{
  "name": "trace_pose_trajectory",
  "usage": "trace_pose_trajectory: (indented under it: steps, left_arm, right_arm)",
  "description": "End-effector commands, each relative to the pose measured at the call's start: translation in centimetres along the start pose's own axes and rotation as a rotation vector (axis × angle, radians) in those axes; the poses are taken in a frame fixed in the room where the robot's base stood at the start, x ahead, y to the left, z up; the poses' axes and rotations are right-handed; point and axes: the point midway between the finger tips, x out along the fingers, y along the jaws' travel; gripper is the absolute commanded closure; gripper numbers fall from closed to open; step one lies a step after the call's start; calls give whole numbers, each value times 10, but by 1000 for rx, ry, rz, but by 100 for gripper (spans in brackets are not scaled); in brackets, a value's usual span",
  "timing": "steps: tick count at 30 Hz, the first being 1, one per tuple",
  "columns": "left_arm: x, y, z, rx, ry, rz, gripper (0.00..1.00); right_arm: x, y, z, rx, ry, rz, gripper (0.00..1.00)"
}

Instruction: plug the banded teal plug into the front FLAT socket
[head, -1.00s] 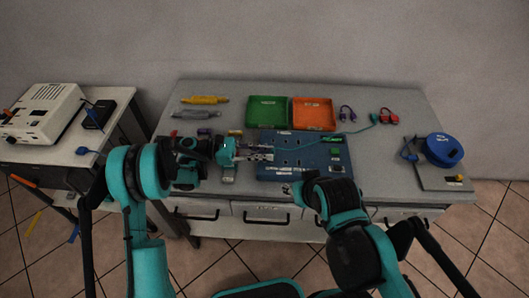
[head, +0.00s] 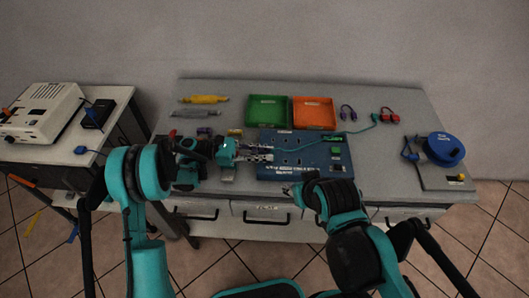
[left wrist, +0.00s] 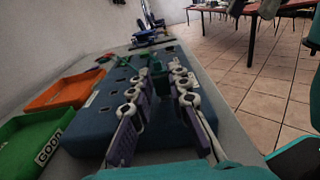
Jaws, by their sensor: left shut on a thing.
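My left gripper (head: 262,153) is over the left part of the blue socket board (head: 301,157), its fingers pointing right. It is shut on a teal plug, seen as a dark green-teal shape between the fingertips (left wrist: 157,72) in the left wrist view. Its band and pins cannot be made out. A teal cable (head: 350,131) runs from near these fingertips across the board to a teal end piece at the right. The board has several dark sockets; the fingers hide part of its left side, and the labels are too small to read. My right gripper (head: 289,189) is at the board's front edge, its jaws unclear.
A green tray (head: 249,120) and an orange tray (head: 336,116) stand behind the board. Yellow and grey tools lie at the back left.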

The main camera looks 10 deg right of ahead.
Motion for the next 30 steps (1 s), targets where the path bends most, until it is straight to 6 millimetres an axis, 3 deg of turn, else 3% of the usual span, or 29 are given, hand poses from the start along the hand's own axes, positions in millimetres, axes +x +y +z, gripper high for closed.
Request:
trace_pose_trajectory:
  steps: [22,23,25,30]
  left_arm:
    - [0,0,-15,0,4,-1,100]
    - [0,0,-15,-1,4,-1,75]
    - [0,0,-15,-1,4,-1,59]
    - [0,0,-16,0,5,-1,59]
  right_arm:
    - [7,0,5,0,0,0,60]
    - [7,0,5,0,0,0,60]
    - [7,0,5,0,0,0,60]
    - [7,0,5,0,0,0,60]
